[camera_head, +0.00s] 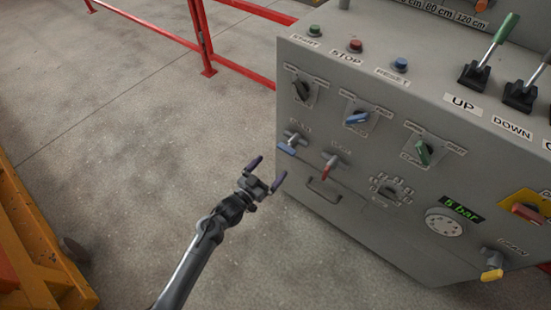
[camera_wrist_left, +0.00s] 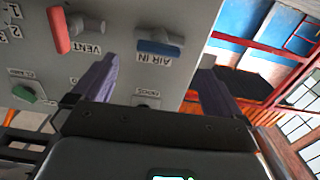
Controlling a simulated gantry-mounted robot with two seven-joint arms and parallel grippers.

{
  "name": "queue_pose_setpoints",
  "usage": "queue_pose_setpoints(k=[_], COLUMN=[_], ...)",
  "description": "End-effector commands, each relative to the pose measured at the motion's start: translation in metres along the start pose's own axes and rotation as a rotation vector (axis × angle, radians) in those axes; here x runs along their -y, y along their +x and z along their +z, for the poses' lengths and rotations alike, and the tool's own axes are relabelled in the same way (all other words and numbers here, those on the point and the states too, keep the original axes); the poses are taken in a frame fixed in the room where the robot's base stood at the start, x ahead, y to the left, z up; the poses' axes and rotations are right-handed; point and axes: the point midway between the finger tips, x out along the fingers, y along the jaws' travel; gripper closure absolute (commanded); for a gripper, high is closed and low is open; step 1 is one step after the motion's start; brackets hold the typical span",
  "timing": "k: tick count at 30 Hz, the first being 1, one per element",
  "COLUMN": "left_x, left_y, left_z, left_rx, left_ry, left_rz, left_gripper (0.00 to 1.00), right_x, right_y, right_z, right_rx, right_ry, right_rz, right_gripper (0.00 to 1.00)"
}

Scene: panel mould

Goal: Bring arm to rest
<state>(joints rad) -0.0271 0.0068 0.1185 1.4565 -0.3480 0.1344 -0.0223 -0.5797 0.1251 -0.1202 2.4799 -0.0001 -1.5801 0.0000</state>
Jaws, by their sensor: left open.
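My left gripper (camera_head: 266,173) is open and empty in the head view, with its two dark purple fingers apart. It hangs over the grey floor, just left of the grey control panel (camera_head: 340,215). In the left wrist view the gripper (camera_wrist_left: 155,85) also shows its fingers apart, with nothing between them. Beyond the fingers in that view are a blue AIR IN handle (camera_wrist_left: 158,48) and a red VENT handle (camera_wrist_left: 59,30). I cannot see a gap closed between the fingers and the panel. My right gripper is in neither view.
The panel carries knobs, START, STOP and RESET buttons, a 5 bar display (camera_head: 461,212) and UP and DOWN levers (camera_head: 490,55). A red railing (camera_head: 203,45) stands behind. A yellow-orange frame (camera_head: 38,255) is at lower left. The floor between is clear.

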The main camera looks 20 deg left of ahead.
Motion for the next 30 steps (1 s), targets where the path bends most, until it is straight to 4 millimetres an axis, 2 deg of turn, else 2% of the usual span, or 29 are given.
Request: queue_pose_setpoints(k=[6,20,23,27,29,30], left_x=[0.0,-0.001,-0.002,-0.011,-0.019,-0.024], left_y=[-0.01,-0.012,-0.021,-0.05,-0.065,-0.075], left_z=[-0.001,-0.001,0.0,-0.001,-0.016,-0.03], left_rx=[-0.001,0.003,0.024,0.084,0.095,0.099], left_ry=[0.0,-0.001,-0.004,-0.008,0.0,0.009], left_rz=[0.0,0.0,0.0,0.011,0.023,0.031], left_gripper=[0.0,0.0,0.0,0.0,0.0,0.0], right_x=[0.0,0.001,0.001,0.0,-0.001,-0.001], right_y=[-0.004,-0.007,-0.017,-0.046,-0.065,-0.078], right_z=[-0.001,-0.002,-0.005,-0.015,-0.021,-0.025], right_rx=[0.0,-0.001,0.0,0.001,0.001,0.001], right_ry=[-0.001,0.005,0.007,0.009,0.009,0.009], right_rz=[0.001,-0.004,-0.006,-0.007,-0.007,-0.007], right_gripper=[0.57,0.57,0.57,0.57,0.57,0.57])
